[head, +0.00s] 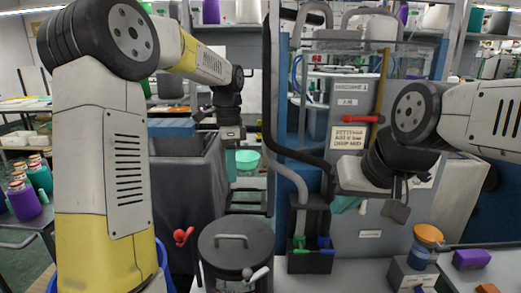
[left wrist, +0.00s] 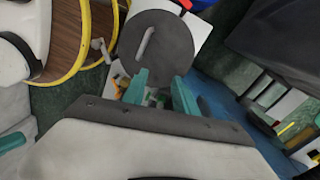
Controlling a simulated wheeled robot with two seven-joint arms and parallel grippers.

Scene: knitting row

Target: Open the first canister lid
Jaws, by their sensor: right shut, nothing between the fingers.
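A dark grey round canister lid (head: 222,248) with a bar handle (head: 230,238) on top sits on the canister (head: 222,284) at the bottom centre of the head view. The lid (left wrist: 170,58) and its handle (left wrist: 145,42) also show at the top of the left wrist view, beyond my fingers. The lid looks closed. My left gripper (left wrist: 160,80) is open and empty, its teal fingers apart. In the head view it hangs behind and above the lid, apart from it. My right gripper (head: 348,204) is shut and empty, to the right of the canister.
A red-knobbed lever (head: 182,237) and a pale-knobbed lever (head: 257,273) flank the canister. A grey bin (head: 185,185) stands behind it on the left. A dark holder (head: 311,262) with green and blue items and an orange-topped piece (head: 428,234) stand to the right.

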